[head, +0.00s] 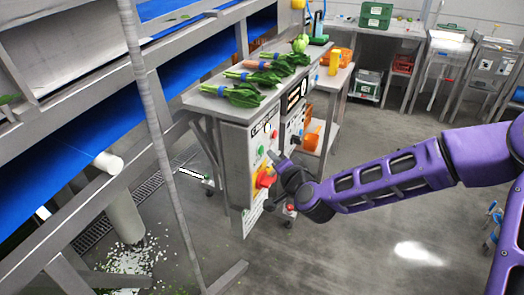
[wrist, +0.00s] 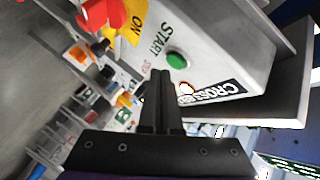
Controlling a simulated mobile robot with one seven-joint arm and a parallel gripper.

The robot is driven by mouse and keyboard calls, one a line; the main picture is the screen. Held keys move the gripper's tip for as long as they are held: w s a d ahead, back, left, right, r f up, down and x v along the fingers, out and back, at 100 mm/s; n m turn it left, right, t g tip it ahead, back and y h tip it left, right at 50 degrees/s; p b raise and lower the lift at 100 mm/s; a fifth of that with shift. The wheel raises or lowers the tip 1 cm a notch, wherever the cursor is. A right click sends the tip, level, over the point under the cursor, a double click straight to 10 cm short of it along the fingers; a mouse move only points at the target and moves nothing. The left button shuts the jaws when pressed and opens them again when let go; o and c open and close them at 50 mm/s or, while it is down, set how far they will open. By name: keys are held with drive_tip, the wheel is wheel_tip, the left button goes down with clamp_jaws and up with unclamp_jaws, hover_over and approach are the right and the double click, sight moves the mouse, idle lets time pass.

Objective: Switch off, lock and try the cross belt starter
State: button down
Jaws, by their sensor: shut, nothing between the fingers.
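The cross belt starter (head: 236,150) is a pale grey box under the end of a steel bench. In the wrist view its face (wrist: 220,50) carries a label beginning "CROSS B", a green START button (wrist: 177,61) and a red switch handle (wrist: 105,14) on a yellow plate (wrist: 133,27) marked ON. The head view also shows the green button (head: 260,149) and red handle (head: 265,179). My gripper (head: 273,156) is shut and empty, close in front of the panel.
A second control box (head: 291,113) stands just behind the starter. Leafy greens (head: 240,95) lie in bunches on the bench above. A blue conveyor (head: 60,185) and its steel frame run along the left. The grey floor (head: 370,240) at right is mostly clear.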

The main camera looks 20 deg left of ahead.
drive_tip(key=shift+d, duration=0.15)
drive_tip(key=d, duration=0.4)
drive_tip(key=shift+s+d, duration=0.2)
drive_tip(key=shift+d, duration=0.2)
idle(0.5)
